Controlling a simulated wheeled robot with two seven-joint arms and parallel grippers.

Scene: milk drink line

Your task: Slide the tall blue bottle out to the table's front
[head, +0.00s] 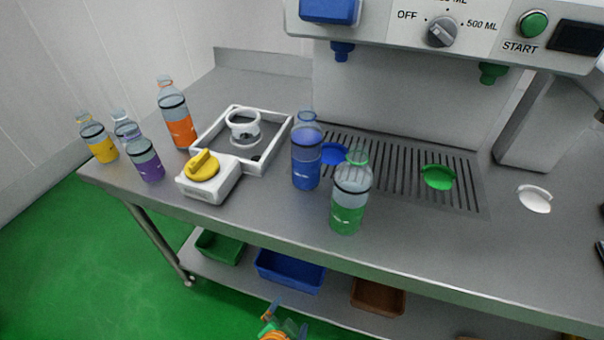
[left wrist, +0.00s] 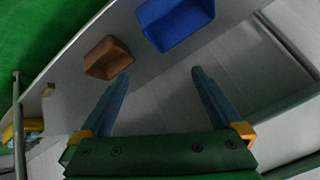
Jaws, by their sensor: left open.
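The tall blue bottle (head: 306,160) stands upright on the steel table (head: 420,245) in the head view, at the left end of the slotted drip grate (head: 400,165). A green bottle (head: 350,198) stands close to its right and nearer the table's front edge. My left gripper (head: 289,319) is at the bottom of the head view, in front of the table and well away from the blue bottle. It is open and empty; in the left wrist view its two fingers (left wrist: 156,76) are spread apart, with lower-shelf bins beyond them. My right gripper is not in view.
A white tray (head: 207,133) and a white box with a yellow knob (head: 203,166) stand left of the blue bottle. Orange (head: 178,118), purple (head: 145,158) and yellow (head: 99,140) bottles stand farther left. A blue bin (head: 288,272) and brown bin (head: 377,297) sit on the lower shelf.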

